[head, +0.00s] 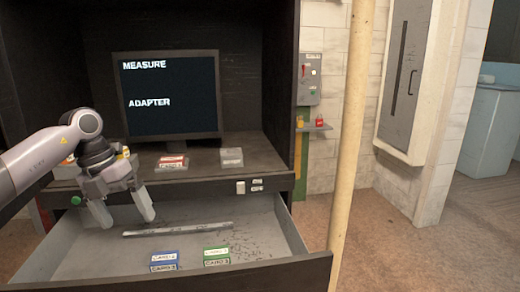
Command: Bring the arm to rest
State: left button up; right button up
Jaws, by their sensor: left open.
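My left arm (45,158) comes in from the left. My left gripper (124,219) points down over the left part of an open drawer (75,234). Its two fingers are spread and nothing shows between them. My right gripper does not show in the head view.
A blue card box (164,260), a green card box (216,256) and a grey bar (178,229) lie in the drawer. A monitor (168,95) reads "MEASURE ADAPTER" above a dark shelf (205,165) with a red box (172,162). A pale pole (350,140) stands to the right.

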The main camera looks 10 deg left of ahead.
pick_arm(q)
jog(key=s+d+f+n+t+h, duration=0.25)
jog(key=d+h, duration=0.25)
jog(key=d, duration=0.4)
jog(key=s+d+f+n+t+h, duration=0.15)
jog(key=d+f+h, duration=0.35)
jog(key=d, duration=0.5)
jog(key=s+d+f+n+t+h, duration=0.1)
jog(key=s+d+f+n+h, duration=0.15)
jog(key=d+h, duration=0.5)
jog(key=s+a+f+n+t+y, duration=0.25)
jog(key=f+n+t+y, duration=0.3)
jog(key=n, duration=0.35)
jog(key=s+a+f+n+t+y, duration=0.1)
jog(key=a+f+n+t+y, duration=0.45)
jog(key=n, duration=0.45)
jog(key=s+a+f+n+g+y, duration=0.2)
jog(key=s+f+n+g+y, duration=0.1)
jog(key=s+f, duration=0.3)
jog(key=s+a+f+n+g+y, duration=0.2)
jog(key=s+f+n+g+y, duration=0.1)
jog(key=s+f, duration=0.4)
jog(key=shift+s+a+f+n+y, duration=0.2)
jog(key=shift+s+a+n+y, duration=0.15)
jog(key=shift+s+n+y, duration=0.25)
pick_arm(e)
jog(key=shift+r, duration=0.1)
